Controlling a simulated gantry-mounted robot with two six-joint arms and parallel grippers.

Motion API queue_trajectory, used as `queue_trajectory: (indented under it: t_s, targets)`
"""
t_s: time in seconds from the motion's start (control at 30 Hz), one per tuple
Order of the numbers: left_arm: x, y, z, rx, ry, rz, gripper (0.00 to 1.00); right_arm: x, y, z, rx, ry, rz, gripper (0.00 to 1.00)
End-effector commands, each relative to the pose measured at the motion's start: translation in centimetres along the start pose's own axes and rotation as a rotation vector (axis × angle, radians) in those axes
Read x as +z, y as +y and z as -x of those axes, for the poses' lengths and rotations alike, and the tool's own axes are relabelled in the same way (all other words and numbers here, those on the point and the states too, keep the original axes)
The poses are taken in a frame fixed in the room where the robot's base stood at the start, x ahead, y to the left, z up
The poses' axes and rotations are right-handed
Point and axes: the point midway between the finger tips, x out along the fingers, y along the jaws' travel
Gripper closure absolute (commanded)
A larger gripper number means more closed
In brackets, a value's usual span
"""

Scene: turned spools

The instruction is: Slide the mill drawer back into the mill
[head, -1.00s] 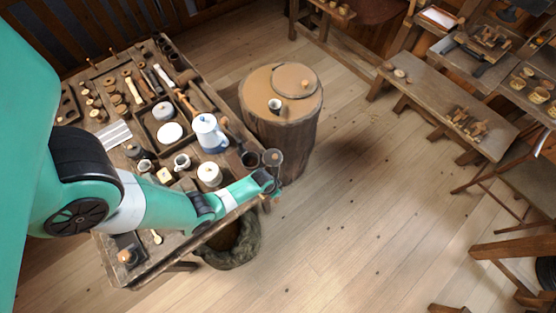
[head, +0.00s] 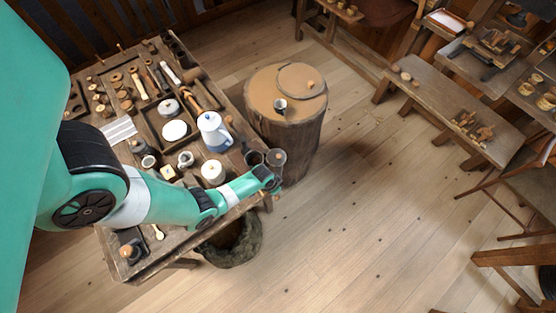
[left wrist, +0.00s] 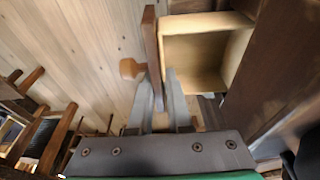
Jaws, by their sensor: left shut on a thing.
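The mill drawer (left wrist: 203,55) is a pale wooden box with a darker front panel (left wrist: 151,45) and an orange-brown knob (left wrist: 131,69). My left gripper (left wrist: 160,78) is shut on the front panel, one finger on the knob side and one on the box side. The drawer stands out from a dark wooden wall (left wrist: 278,75), which looks like the mill's side; how deep it sits is unclear. In the head view my left gripper (head: 272,182) is at the table's near right edge, by a dark round-topped thing (head: 277,157), perhaps the mill's top. The drawer is not clear there. My right gripper is not in view.
The table (head: 185,238) holds a blue-and-white pot (head: 213,131), a white jar (head: 213,172), a dark cup (head: 254,158) and many small turned pieces. A stump (head: 285,125) stands behind.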

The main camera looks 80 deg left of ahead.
Motion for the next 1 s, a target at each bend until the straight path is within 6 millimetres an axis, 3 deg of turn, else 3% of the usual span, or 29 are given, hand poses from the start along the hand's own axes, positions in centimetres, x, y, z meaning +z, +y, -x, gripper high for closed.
queue_trajectory:
  t_s: [0.7,1.0]
  targets:
    - [0.0,-3.3,-0.1,0.000,0.000,0.001,1.00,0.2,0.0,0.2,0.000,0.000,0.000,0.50]
    - [0.0,-3.6,0.0,0.000,0.000,0.000,1.00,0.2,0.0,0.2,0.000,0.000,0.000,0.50]
